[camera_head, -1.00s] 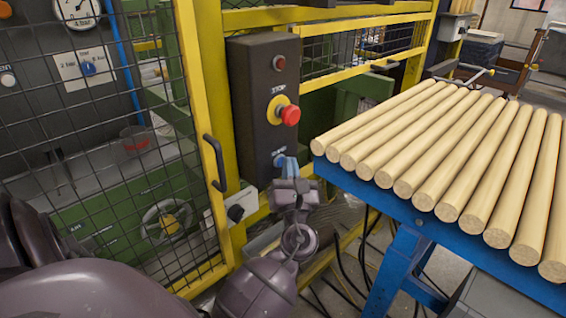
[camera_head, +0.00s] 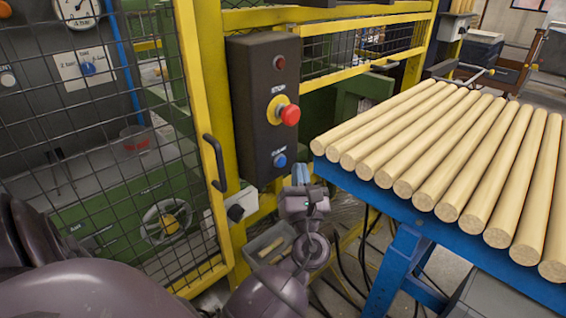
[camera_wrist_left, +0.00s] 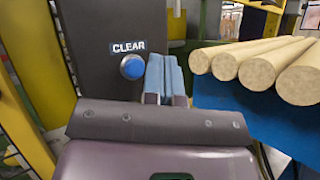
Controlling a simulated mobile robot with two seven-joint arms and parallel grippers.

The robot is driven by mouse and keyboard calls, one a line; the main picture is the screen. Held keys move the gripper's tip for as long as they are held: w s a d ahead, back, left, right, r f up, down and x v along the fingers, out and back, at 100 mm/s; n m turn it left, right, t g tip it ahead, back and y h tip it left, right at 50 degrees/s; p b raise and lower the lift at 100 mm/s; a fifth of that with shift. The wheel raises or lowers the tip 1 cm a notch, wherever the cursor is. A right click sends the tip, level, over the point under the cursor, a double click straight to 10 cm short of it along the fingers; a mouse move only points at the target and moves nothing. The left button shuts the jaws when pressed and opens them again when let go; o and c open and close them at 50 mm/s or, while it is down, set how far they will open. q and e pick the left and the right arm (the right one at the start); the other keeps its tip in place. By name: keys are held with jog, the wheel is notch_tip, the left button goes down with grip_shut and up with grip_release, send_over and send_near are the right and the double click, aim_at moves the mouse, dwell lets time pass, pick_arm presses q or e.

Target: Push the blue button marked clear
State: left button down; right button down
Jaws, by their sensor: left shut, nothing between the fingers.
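The blue button (camera_head: 280,160) sits low on the dark control box (camera_head: 262,100), under a CLEAR label. It also shows in the left wrist view (camera_wrist_left: 132,67), with the white CLEAR label (camera_wrist_left: 128,47) just above it. My left gripper (camera_head: 300,174) is below and to the right of the button, apart from it. In the left wrist view its blue fingers (camera_wrist_left: 165,78) are together with nothing between them, just right of the button. My right gripper is not in view.
A red stop button (camera_head: 290,115) on a yellow collar sticks out above the blue one. A blue table (camera_head: 400,212) bearing several wooden rods (camera_head: 450,150) stands close on the right. A yellow-framed mesh gate with a dark handle (camera_head: 214,163) is on the left.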

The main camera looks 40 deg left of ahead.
pick_arm(q)
jog(key=d, duration=0.3)
jog(key=shift+s+d, duration=0.15)
jog(key=shift+d, duration=0.15)
dwell(0.8)
